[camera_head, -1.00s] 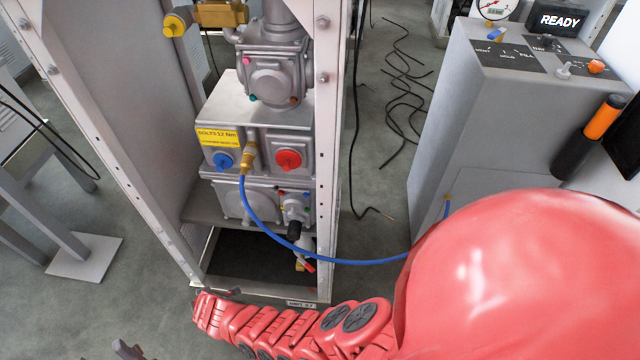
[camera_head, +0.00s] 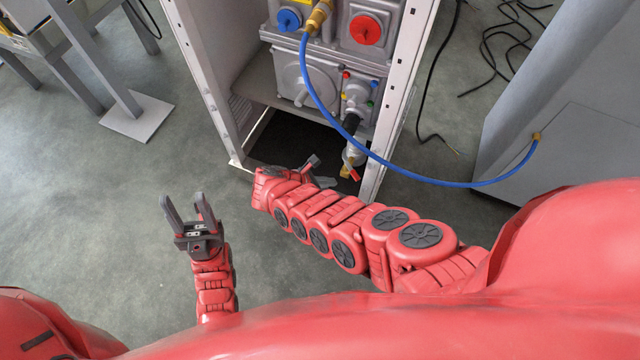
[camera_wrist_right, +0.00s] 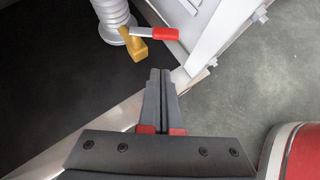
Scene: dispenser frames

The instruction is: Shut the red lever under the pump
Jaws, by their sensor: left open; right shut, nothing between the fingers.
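The red lever (camera_head: 354,175) is low under the pump (camera_head: 357,92), on a brass fitting at the bottom of the silver outlet. In the right wrist view the red lever (camera_wrist_right: 164,34) points right, crosswise to the ribbed outlet (camera_wrist_right: 112,14), with the brass fitting (camera_wrist_right: 135,45) beside it. My right gripper (camera_head: 318,171) is at the cabinet's lower opening, left of the lever. In the wrist view its fingertips (camera_wrist_right: 160,75) are shut and empty, below the lever in the picture and apart from it. My left gripper (camera_head: 183,200) is open and empty over the floor.
A white frame post (camera_head: 402,100) stands just right of the lever. A blue hose (camera_head: 425,178) sags from the pump across to the grey cabinet (camera_head: 580,140). A dark base (camera_head: 285,140) lies under the pump.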

